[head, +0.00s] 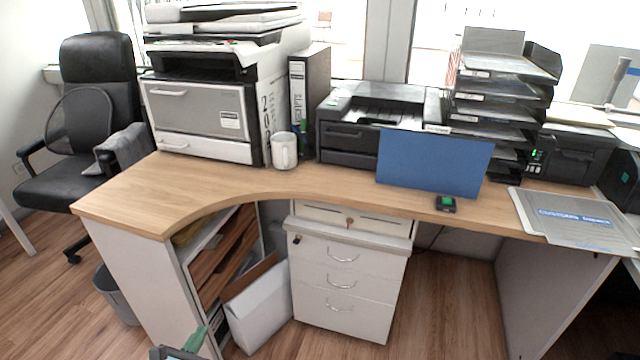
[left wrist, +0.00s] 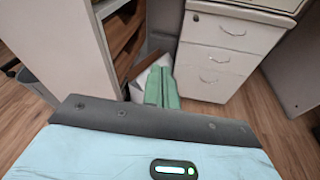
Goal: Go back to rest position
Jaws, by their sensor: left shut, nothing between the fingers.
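My left gripper (head: 193,340) shows at the bottom edge of the head view, low in front of the counter, with green fingertips. In the left wrist view its green fingers (left wrist: 162,84) lie side by side, shut with nothing between them. They point toward the floor area by the white drawer unit (left wrist: 222,50). My right gripper is in neither view. The wooden counter (head: 225,180) stands beyond and above my left gripper, which is apart from it.
Under the counter are the drawer unit (head: 345,280), a white box (head: 258,308) and open shelves. A chair (head: 95,110) stands left.

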